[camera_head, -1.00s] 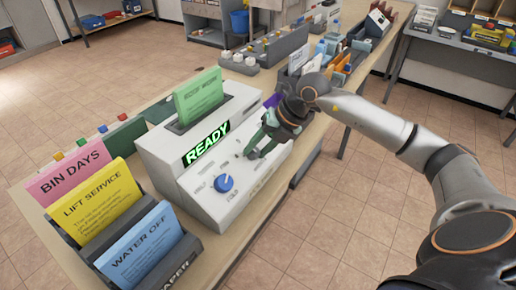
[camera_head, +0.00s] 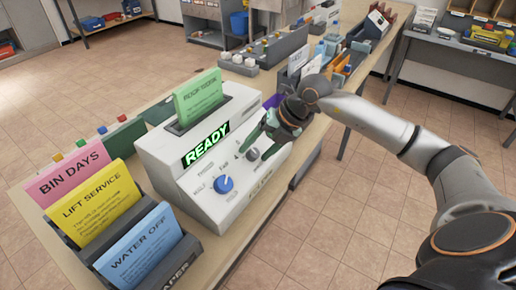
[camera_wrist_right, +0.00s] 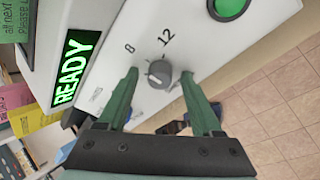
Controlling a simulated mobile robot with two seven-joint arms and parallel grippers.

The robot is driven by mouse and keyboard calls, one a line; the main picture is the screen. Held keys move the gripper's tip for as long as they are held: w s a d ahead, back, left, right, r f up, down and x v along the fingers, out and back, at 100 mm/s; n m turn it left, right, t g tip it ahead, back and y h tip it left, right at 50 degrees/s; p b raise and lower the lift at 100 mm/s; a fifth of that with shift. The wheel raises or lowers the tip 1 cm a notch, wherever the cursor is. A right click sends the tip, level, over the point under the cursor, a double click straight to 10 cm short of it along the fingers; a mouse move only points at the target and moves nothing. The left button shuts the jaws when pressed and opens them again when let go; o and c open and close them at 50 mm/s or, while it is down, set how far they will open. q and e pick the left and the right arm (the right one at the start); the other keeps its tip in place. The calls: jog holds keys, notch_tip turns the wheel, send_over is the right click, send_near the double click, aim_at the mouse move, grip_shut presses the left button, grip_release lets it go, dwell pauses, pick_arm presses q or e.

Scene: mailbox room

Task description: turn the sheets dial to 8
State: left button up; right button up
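The dial marked 8 and 12 is a small grey knob (camera_wrist_right: 158,74) on the white sloping panel of a machine (camera_head: 190,150). It also shows in the head view (camera_head: 252,154). A pale mark shows on the knob's lower left in the right wrist view, but I cannot tell which number it points at. My right gripper (camera_wrist_right: 160,76) is open, with its green fingers on either side of the knob and gaps visible; it also shows in the head view (camera_head: 254,152). My left gripper is not in view.
A blue dial (camera_head: 223,184) sits left of the grey knob, and a green button (camera_wrist_right: 230,8) shows in the wrist view. A lit READY display (camera_head: 206,146) and a green sheet (camera_head: 198,96) are behind. A card rack (camera_head: 190,247) stands at the left.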

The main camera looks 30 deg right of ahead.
jog(key=b+v, duration=0.1)
jog(key=v, duration=1.1)
jog(key=shift+r, duration=0.2)
jog(key=shift+s+d, duration=0.1)
